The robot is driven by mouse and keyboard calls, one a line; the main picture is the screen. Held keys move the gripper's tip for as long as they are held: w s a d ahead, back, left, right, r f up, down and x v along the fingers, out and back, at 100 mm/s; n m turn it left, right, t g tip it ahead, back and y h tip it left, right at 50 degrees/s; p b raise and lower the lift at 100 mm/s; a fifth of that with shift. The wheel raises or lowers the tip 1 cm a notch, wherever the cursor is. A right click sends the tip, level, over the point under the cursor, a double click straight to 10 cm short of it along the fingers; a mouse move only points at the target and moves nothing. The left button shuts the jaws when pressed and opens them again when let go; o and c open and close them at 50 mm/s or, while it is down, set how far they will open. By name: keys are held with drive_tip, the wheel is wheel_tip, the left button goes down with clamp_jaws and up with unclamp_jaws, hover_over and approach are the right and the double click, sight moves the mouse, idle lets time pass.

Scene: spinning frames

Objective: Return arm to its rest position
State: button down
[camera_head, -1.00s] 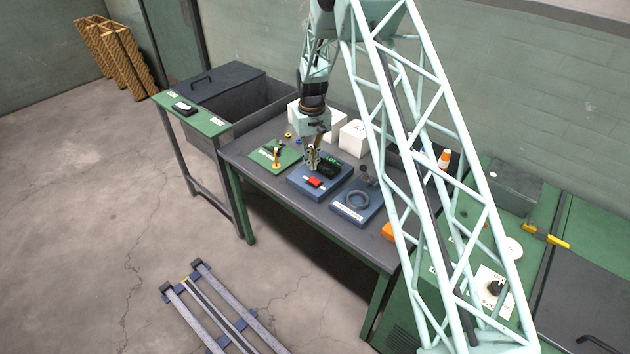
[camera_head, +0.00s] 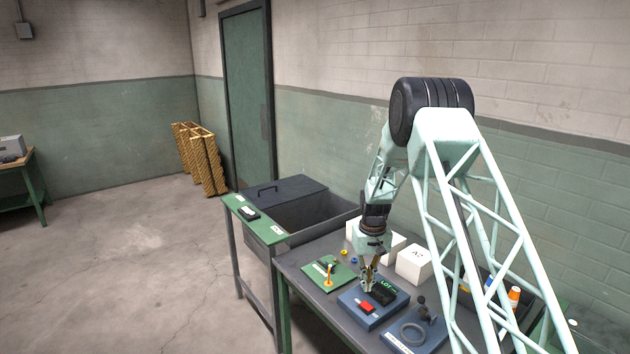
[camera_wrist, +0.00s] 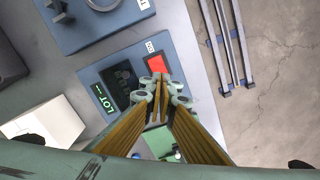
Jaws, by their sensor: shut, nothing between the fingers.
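My gripper (camera_head: 369,287) hangs pointing down over the blue device with the red button (camera_head: 367,308) and the dark "LOT" display on the workbench. In the wrist view my gripper (camera_wrist: 158,100) has its fingertips together with nothing between them, over the same blue device (camera_wrist: 183,68). The red button (camera_wrist: 157,64) lies just beyond the fingertips in that view. I cannot tell how far the tips are above the device. My lattice arm rises from the lower right to a black joint, then bends down to the bench.
A second blue device with a grey ring (camera_head: 413,333) stands to the right. A green board with an orange peg (camera_head: 328,277) is to the left. White boxes (camera_head: 414,262) stand behind. An open grey bin (camera_head: 305,215) adjoins the bench. The floor at left is clear.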

drive_tip(key=s+r+t+b, duration=0.1)
drive_tip(key=s+r+b, duration=0.1)
drive_tip(key=s+r, duration=0.55)
drive_tip(key=s+r+b, duration=0.1)
drive_tip(key=s+r, duration=0.3)
drive_tip(key=r, duration=0.7)
drive_tip(key=s+r+t+b, duration=0.1)
drive_tip(key=s+r+b, duration=0.1)
drive_tip(key=s+r, duration=0.55)
drive_tip(key=s+r+b, duration=0.3)
drive_tip(key=s+r, duration=0.8)
drive_tip(key=s, duration=0.4)
drive_tip(key=s+f+m+t+b, duration=0.1)
drive_tip(key=s+f+t+b, duration=0.1)
drive_tip(key=s, duration=2.7)
drive_tip(key=shift+s+f+b, duration=0.4)
drive_tip(key=shift+f+b, duration=0.05)
drive_tip(key=shift+b, duration=0.7)
drive_tip(key=shift+w, duration=0.1)
